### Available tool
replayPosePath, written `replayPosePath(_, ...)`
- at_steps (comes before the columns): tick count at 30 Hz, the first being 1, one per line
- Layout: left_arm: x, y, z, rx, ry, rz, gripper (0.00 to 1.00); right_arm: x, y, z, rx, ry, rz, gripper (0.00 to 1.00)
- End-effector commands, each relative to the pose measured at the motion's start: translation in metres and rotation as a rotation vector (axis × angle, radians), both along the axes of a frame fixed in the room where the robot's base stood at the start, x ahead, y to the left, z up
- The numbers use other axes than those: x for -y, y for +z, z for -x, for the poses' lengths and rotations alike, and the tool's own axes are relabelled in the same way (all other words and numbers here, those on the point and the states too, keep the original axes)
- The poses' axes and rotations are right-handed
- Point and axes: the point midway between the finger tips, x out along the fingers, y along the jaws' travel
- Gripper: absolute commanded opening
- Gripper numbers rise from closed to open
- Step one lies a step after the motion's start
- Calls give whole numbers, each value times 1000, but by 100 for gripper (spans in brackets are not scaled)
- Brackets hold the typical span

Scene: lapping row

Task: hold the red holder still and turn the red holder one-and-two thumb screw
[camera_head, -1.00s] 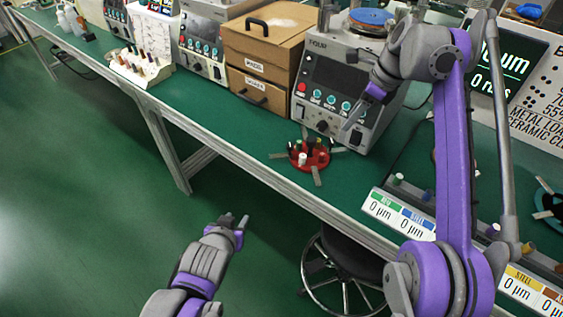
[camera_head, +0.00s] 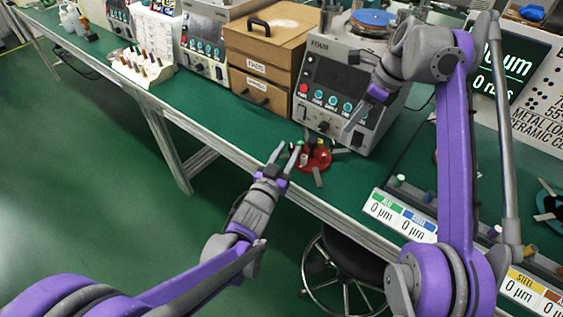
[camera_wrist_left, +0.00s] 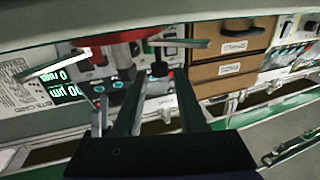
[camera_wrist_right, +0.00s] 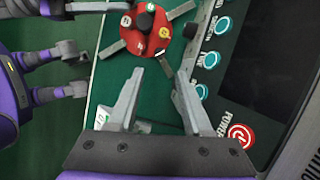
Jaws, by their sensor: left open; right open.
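The red holder (camera_head: 316,157) is a round red piece with several metal arms, lying on the green bench in front of the machine marked FOUR. In the right wrist view the red holder (camera_wrist_right: 157,34) shows a black knob in its middle and numbered coloured pieces around it. My left gripper (camera_head: 287,150) is open at the holder's left side; I cannot tell whether it touches. In the left wrist view the holder (camera_wrist_left: 112,38) is above the open fingers (camera_wrist_left: 156,85). My right gripper (camera_head: 350,118) is open above and behind the holder, empty; its fingers (camera_wrist_right: 160,82) point towards it.
The machine (camera_head: 335,85) with teal buttons stands right behind the holder. Brown drawer boxes (camera_head: 263,55) stand to its left. Label displays (camera_head: 400,215) lie on the right of the bench. A black stool (camera_head: 345,265) is below the bench edge.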

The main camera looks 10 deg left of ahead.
Motion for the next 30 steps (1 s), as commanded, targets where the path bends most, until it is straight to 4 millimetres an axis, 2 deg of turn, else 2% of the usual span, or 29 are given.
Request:
replayPosePath(3,5,0,-22,-1,-1,-1,40,0,0,0,0,0,0,50)
replayPosePath(9,11,0,-46,-1,0,-1,40,0,0,0,0,0,0,50)
replayPosePath(15,13,0,-54,-2,0,-1,40,0,0,0,0,0,0,50)
replayPosePath(22,12,0,-55,-2,0,-1,40,0,0,0,0,0,0,50)
replayPosePath(28,12,0,-55,-2,1,-1,4,0,0,0,0,0,0,50)
replayPosePath(29,12,0,-55,-2,1,-1,0,0,0,0,0,0,0,50)
replayPosePath(30,12,0,-54,-2,1,-1,0,0,0,0,0,0,0,50)
